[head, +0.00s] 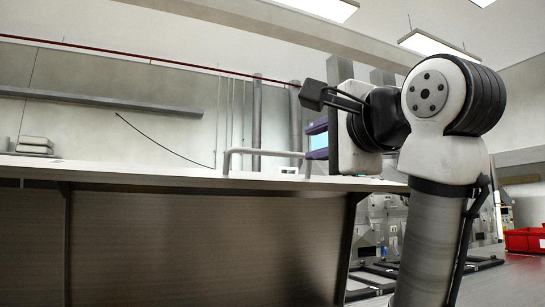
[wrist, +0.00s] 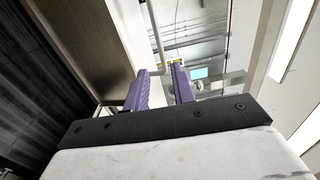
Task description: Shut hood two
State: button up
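A large hood-like body with a dark brushed front (head: 200,245) and a pale upper edge fills the lower left of the head view. No number shows on it, so I cannot tell whether it is hood two. A pale bar handle (head: 262,152) stands at its upper edge. My gripper (head: 312,141) is at the right end of this handle, its purple fingers apart. In the wrist view my gripper (wrist: 161,80) is open, with a pale bar (wrist: 157,42) running up beyond the gap. I cannot tell whether the fingers touch the bar.
A red bin (head: 524,240) sits at the far right. Dark frames and metal equipment (head: 380,225) stand low behind my arm. A stack of pale items (head: 35,145) shows at the back left. The space above the hood's edge looks open.

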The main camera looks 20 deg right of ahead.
aim_at(282, 153)
jog(key=w+p, duration=0.1)
jog(key=w, duration=0.3)
jog(key=w+p, duration=0.2)
jog(key=w, duration=0.3)
jog(key=w+p, duration=0.2)
jog(key=w, duration=0.2)
jog(key=shift+w+a+r, duration=0.25)
jog(key=shift+r, duration=0.05)
grip_shut()
